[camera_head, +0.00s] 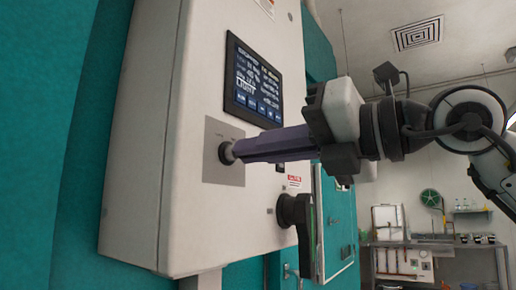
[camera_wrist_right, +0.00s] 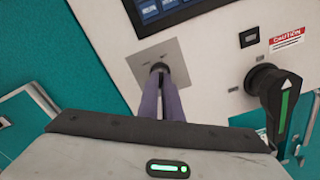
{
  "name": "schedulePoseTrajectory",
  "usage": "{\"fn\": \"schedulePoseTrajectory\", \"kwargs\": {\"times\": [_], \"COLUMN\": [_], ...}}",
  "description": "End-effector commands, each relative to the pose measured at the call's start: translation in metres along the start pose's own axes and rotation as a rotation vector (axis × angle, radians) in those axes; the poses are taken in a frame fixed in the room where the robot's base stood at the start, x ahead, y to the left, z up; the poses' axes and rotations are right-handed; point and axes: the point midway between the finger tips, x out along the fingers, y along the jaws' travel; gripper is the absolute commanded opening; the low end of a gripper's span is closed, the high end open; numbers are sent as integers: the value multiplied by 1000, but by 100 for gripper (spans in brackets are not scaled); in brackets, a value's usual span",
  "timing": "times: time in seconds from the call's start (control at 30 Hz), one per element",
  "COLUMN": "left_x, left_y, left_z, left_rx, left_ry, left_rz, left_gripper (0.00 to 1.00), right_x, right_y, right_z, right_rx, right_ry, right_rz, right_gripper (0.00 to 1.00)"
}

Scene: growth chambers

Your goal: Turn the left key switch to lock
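The key switch (camera_head: 225,153) is a small dark round knob on a square grey metal plate (camera_head: 226,178), below the display on the white panel box. It also shows in the wrist view (camera_wrist_right: 160,67), at the far end of my fingers. My right gripper (camera_head: 238,151) reaches in from the right with its long purple fingers pointing at the switch. In the wrist view the fingers (camera_wrist_right: 161,80) lie close together with the dark key part between their tips. The tips hide most of the key, and its exact angle cannot be told. My left gripper is not in view.
A dark display (camera_head: 252,82) sits above the switch. A black rotary handle with a green stripe (camera_head: 300,225) stands out below right, near a caution label (camera_wrist_right: 286,40). Teal walls flank the box. A bench with equipment (camera_head: 410,245) is in the background.

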Motion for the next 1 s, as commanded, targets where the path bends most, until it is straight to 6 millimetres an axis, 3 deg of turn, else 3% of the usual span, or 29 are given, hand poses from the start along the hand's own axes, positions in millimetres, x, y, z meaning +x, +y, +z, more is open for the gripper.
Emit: {"fn": "schedulePoseTrajectory", "kwargs": {"times": [0.47, 1.0], "left_x": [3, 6], "left_y": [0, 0], "left_z": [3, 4], "left_rx": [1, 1], "left_ry": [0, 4], "left_rz": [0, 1], "left_gripper": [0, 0], "right_x": [0, 0], "right_y": [-1, 0], "right_z": [0, 1], "right_rx": [-139, -631], "right_ry": [0, -1], "right_rz": [-2, -1], "right_gripper": [0, 0]}}
